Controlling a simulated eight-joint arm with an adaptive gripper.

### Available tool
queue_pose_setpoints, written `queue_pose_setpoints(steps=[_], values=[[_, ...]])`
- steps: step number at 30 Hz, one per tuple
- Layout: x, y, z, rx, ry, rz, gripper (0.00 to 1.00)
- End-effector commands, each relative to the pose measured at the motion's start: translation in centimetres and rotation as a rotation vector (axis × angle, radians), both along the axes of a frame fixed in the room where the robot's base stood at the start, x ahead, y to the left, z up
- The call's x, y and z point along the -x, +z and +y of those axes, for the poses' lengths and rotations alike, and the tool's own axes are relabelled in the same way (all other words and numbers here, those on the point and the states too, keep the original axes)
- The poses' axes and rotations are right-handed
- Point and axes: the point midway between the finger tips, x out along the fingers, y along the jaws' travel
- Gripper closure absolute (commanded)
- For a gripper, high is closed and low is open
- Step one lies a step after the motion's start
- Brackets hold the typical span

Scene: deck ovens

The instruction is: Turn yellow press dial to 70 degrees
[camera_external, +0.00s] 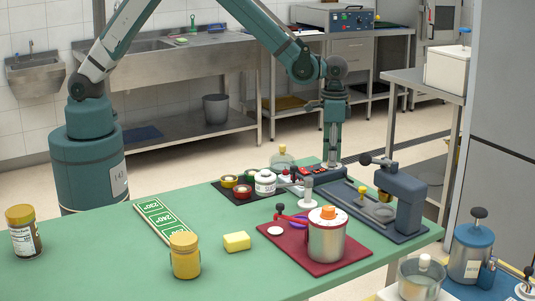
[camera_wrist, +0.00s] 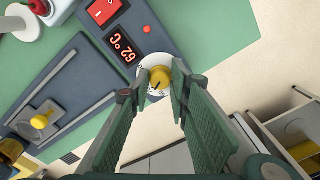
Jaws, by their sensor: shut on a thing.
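The yellow dial (camera_wrist: 159,76) sits on a round white scale plate (camera_wrist: 148,92) at the end of a dark blue control box (camera_wrist: 140,20). A dark pointer line shows on the dial. A red-digit display (camera_wrist: 123,48) on the box is upside down in the wrist view and appears to read 62 °C. My gripper (camera_wrist: 160,80) is shut on the dial, with a finger on each side of it. In the external view my gripper (camera_external: 331,160) points straight down at the far edge of the green table and the dial is hidden.
A blue-grey press (camera_external: 402,200) stands right of my gripper. A maroon mat (camera_external: 330,262) with a steel pot (camera_external: 326,243) lies nearer the camera. Tape rolls and a white jar (camera_external: 265,183) stand left. The table's left part holds jars, a yellow block (camera_external: 237,241) and a green chart (camera_external: 160,220).

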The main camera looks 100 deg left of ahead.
Motion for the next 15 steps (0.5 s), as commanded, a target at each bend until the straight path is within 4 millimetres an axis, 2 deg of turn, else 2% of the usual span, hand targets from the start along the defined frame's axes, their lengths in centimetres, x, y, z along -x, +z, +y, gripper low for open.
queue_pose_setpoints(steps=[15], values=[[0.08, -0.02, 0.08, -0.001, -0.064, 0.001, 0.93]])
